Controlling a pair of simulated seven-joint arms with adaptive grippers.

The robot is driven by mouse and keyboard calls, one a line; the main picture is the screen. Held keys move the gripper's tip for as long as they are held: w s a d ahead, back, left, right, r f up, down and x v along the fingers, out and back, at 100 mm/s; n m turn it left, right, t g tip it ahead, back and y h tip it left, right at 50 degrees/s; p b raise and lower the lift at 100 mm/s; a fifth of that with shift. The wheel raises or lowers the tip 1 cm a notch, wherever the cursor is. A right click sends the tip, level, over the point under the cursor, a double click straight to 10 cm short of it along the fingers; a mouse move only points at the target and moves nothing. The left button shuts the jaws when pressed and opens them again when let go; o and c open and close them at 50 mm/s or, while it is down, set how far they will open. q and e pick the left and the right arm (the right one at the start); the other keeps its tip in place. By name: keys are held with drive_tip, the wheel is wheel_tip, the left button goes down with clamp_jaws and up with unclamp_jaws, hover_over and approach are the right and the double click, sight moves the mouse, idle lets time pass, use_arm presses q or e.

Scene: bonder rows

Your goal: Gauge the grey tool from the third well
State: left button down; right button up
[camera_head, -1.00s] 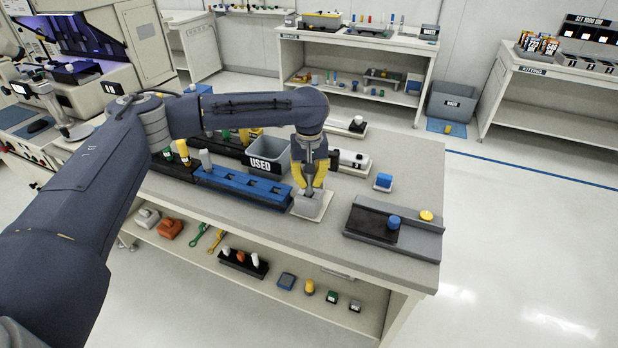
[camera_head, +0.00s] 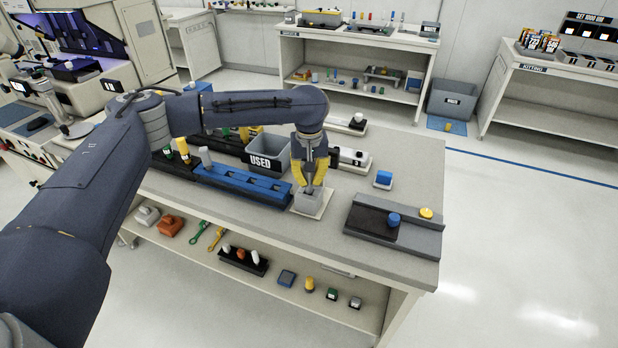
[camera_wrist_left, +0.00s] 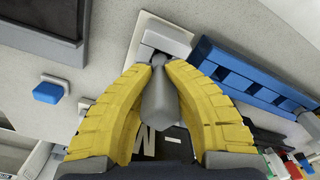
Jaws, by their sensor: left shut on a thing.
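My left gripper (camera_head: 311,188) is shut on the grey tool (camera_wrist_left: 160,108), whose rounded body shows between the yellow fingers in the left wrist view. The tool's narrow end is at the grey gauge block (camera_head: 309,202), on a pale square plate (camera_head: 299,212). The block also shows in the left wrist view (camera_wrist_left: 168,38). I cannot tell how far the tip sits in it. The blue rack (camera_head: 240,182) with a row of wells lies left of the gauge. Another grey piece (camera_head: 205,157) stands at its left end. My right gripper is not in view.
A grey bin marked USED (camera_head: 268,157) stands just behind the gauge and rack. A black and grey fixture (camera_head: 420,240) with a blue and a yellow knob is at the right. A blue block (camera_head: 383,179) lies behind it. The bench between is clear.

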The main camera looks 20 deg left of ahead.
use_arm(q)
drive_tip(key=shift+f, duration=1.05)
drive_tip(key=c, duration=1.4)
unclamp_jaws()
drive_tip(key=r, duration=1.2)
drive_tip(key=shift+s, duration=0.2)
